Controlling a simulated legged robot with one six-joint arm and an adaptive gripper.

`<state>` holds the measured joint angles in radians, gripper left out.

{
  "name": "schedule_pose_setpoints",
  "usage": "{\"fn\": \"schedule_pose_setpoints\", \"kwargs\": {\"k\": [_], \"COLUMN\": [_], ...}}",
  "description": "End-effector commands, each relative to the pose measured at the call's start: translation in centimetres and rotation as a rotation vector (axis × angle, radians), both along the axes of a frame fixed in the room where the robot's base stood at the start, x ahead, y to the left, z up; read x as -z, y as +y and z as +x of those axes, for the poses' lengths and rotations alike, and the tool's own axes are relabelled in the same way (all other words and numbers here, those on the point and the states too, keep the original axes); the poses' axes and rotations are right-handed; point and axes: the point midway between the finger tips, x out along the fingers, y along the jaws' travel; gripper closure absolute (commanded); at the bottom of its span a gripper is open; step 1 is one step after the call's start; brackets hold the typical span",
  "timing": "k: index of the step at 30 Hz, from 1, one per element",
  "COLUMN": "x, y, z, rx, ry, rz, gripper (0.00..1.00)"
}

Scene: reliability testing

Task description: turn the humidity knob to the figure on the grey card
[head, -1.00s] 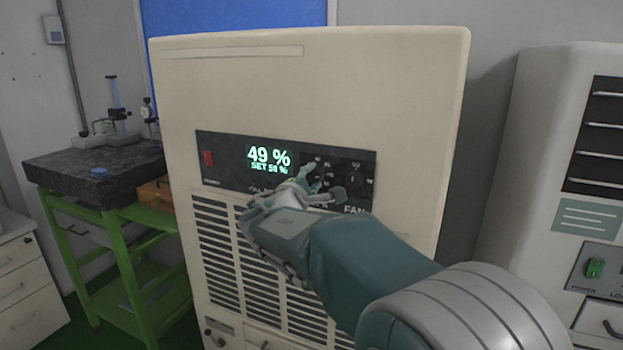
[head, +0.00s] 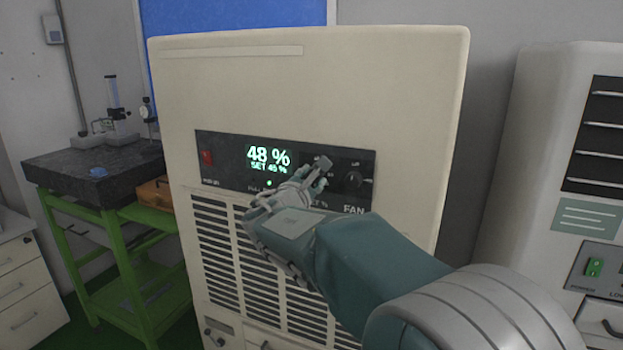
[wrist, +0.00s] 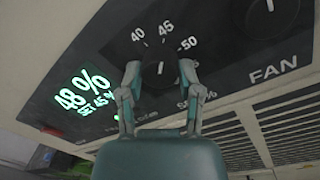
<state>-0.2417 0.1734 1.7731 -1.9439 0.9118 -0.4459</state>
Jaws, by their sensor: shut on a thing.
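The humidity knob (wrist: 158,82) is black and round, with a white mark pointing near 45 on its printed scale. My gripper (wrist: 160,72) is shut on this knob, one finger on each side. In the head view my gripper (head: 313,172) is in front of the dark panel and hides most of the knob. The green display (head: 268,159) reads 48 %, with a smaller SET line that looks like 45 %; it also shows in the wrist view (wrist: 84,92). I cannot make out a grey card with a figure.
The fan knob (head: 354,181) is just right of my gripper on the same panel. A red switch (head: 207,158) is at the panel's left end. A cream cabinet (head: 560,130) stands at right, and a green table (head: 125,250) at left.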

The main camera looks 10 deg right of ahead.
Motion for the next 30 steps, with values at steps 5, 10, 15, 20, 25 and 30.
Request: {"fn": "schedule_pose_setpoints", "kwargs": {"k": [5,10,15,20,25,30], "x": [0.35,0.37,0.36,0.26,0.14,0.08], "y": [0.08,0.08,0.09,0.06,0.02,0.15], "z": [0.12,0.12,0.13,0.09,0.05,-0.15], "rx": [-0.004,-0.004,-0.004,-0.003,-0.002,-0.001], "ry": [0.016,0.017,0.016,0.014,0.012,0.010], "rz": [-0.011,-0.012,-0.011,-0.012,-0.012,-0.011], "gripper": [1.00,1.00,0.49,0.19,0.19,0.19]}}
